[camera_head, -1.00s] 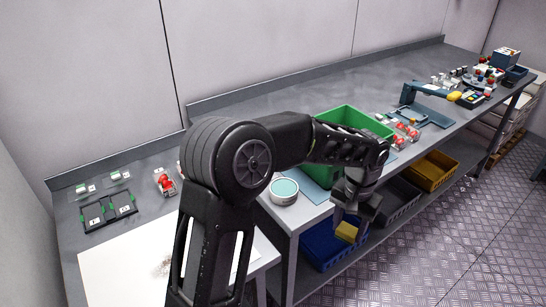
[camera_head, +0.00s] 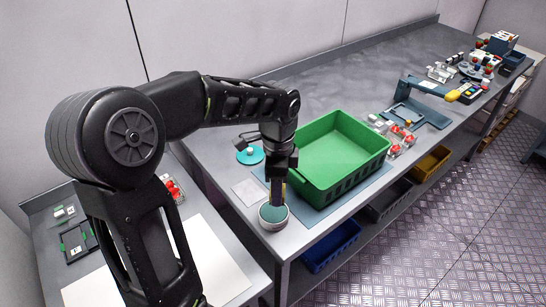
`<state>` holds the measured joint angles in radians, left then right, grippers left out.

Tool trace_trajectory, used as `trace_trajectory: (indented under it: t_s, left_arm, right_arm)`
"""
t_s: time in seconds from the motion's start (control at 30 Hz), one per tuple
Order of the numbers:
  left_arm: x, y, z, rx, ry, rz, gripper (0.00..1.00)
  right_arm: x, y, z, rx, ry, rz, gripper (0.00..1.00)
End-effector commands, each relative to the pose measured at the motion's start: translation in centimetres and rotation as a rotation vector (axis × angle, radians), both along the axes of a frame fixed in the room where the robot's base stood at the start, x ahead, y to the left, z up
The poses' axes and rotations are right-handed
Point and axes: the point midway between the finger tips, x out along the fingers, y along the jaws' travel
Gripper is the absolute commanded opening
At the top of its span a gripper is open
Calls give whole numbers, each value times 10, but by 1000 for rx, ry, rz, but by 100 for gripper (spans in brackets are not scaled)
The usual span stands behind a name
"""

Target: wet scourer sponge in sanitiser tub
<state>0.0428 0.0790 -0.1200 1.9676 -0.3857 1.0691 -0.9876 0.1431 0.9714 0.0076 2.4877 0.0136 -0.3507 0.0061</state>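The sanitiser tub (camera_head: 264,224) is a small round pale tub with blue-green liquid, near the front left corner of the long grey bench. My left gripper (camera_head: 277,195) points straight down over the tub, with its tips at or just inside the rim. It appears shut on the scourer sponge; only a thin yellow sliver of the sponge (camera_head: 284,190) shows beside the fingers. Most of the sponge is hidden, and I cannot tell whether it touches the liquid. My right gripper is not in view.
A green crate (camera_head: 355,178) stands on a blue mat close to the right of the tub. A teal disc (camera_head: 250,156) lies behind the tub. Punnets of red berries (camera_head: 402,138) sit beyond the crate. Blue bin (camera_head: 330,246) is on the shelf below.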

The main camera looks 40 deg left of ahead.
Motion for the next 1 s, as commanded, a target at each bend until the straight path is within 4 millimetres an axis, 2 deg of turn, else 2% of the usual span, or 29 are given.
trace_trajectory:
  t_s: [0.13, 0.53, 0.67, 1.0]
  left_arm:
    - [-7, 5, 6, -1, -1, -68, 16]
    - [-7, 5, 2, -1, 1, -71, 16]
    - [-7, 5, -7, -1, 1, -70, 16]
    - [-8, 5, -41, -1, 2, -70, 16]
  right_arm:
    - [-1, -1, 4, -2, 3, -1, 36]
    - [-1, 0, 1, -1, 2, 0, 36]
    - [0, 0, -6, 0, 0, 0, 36]
    - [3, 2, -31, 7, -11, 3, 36]
